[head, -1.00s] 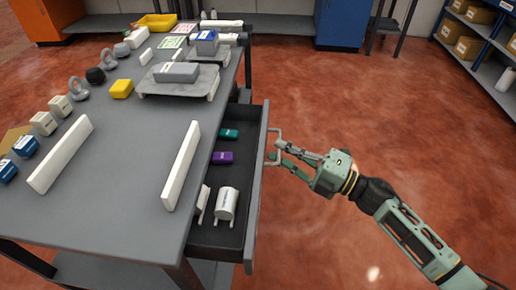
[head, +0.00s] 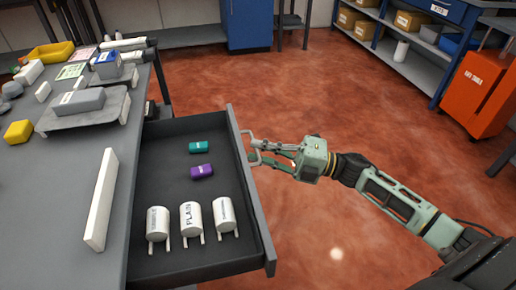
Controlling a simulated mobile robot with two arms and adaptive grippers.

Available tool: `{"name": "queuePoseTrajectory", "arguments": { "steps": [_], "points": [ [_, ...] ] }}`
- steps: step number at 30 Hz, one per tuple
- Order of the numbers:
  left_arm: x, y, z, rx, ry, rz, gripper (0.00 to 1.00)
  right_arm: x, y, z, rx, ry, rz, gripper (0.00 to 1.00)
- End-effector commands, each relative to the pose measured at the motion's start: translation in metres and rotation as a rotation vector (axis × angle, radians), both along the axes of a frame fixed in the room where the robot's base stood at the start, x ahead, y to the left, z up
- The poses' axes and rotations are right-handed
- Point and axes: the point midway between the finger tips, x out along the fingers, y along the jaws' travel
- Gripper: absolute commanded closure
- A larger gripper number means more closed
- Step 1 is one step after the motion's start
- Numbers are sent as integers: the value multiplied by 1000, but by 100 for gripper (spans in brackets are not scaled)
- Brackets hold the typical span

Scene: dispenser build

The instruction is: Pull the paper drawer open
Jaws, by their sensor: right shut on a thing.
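The paper drawer (head: 170,265) stands pulled well out from the right side of the grey workbench (head: 62,215). My right gripper (head: 262,152) is shut on the drawer's handle (head: 252,143), at the outer face of the drawer front. My left gripper is not in view.
On the bench are a white upright bar (head: 102,200), a grey block on a raised plate (head: 85,115), a yellow block (head: 18,132) and a yellow tray (head: 50,53). Red floor to the right is free. An orange cabinet (head: 478,92) and shelves stand farther back.

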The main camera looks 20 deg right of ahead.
Motion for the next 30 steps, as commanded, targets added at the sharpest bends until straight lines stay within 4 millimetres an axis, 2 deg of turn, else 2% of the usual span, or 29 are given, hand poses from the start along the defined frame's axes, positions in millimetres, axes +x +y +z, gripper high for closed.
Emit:
{"name": "queuePoseTrajectory", "arguments": {
  "steps": [3, 4, 10, 22, 26, 30],
  "points": [
    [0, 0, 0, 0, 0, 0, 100, 0, 0, 1, -2, -3, -1, 100],
    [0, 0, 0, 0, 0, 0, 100, 0, 0, 1, -2, -3, -1, 91],
    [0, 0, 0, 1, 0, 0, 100, 0, 0, 0, -2, -2, -1, 74],
    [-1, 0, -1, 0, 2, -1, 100, -3, -5, -2, -1, 1, -2, 73],
    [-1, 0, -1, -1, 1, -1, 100, -14, -20, -6, -3, 3, -3, 73],
    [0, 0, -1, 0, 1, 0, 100, -31, -46, -12, -3, 5, -3, 73]
  ]
}}
